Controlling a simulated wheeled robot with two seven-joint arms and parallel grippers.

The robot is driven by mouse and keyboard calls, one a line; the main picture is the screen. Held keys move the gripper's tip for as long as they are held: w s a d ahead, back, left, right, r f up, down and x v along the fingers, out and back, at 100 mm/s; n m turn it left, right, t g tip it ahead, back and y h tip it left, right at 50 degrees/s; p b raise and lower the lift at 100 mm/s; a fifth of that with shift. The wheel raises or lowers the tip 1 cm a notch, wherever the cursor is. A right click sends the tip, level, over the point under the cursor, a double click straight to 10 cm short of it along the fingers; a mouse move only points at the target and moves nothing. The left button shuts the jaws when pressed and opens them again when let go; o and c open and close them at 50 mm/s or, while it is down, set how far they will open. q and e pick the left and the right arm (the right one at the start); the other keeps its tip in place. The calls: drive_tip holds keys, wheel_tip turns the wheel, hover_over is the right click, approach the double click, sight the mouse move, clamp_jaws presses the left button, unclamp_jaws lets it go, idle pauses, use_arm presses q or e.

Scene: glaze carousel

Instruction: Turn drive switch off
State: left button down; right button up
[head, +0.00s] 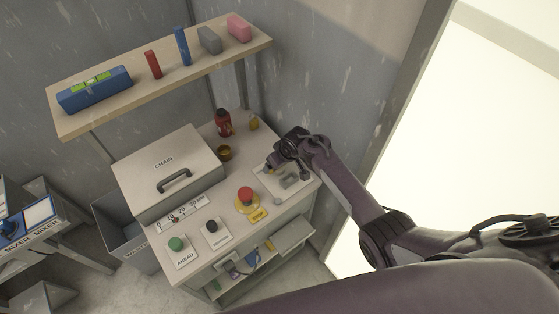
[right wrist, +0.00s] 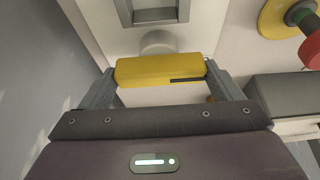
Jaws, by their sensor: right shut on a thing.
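A pale switch plate (head: 268,184) with grey raised parts (head: 289,180) lies at the right end of the bench top, and looks like the drive switch. My right gripper (head: 276,165) is over the plate's far left side. In the right wrist view, my right gripper (right wrist: 160,74) is shut on a yellow bar (right wrist: 155,71), with one finger at each end. The bar looks like the switch's handle, but its attachment is hidden. A grey round part (right wrist: 158,42) and a grey frame (right wrist: 154,14) show beyond it. My left gripper is not in view.
A red mushroom button (head: 246,194) on a yellow base stands left of the plate. Black (head: 212,225) and green (head: 176,243) buttons are nearer the front. A chain cover (head: 165,165), a red bottle (head: 223,122) and an amber pot (head: 224,153) stand behind. A shelf (head: 160,75) overhangs the back.

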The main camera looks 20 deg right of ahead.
drive_tip(key=shift+w+r, duration=0.1)
idle(0.3)
drive_tip(key=o, duration=0.8)
drive_tip(key=shift+v, duration=3.85)
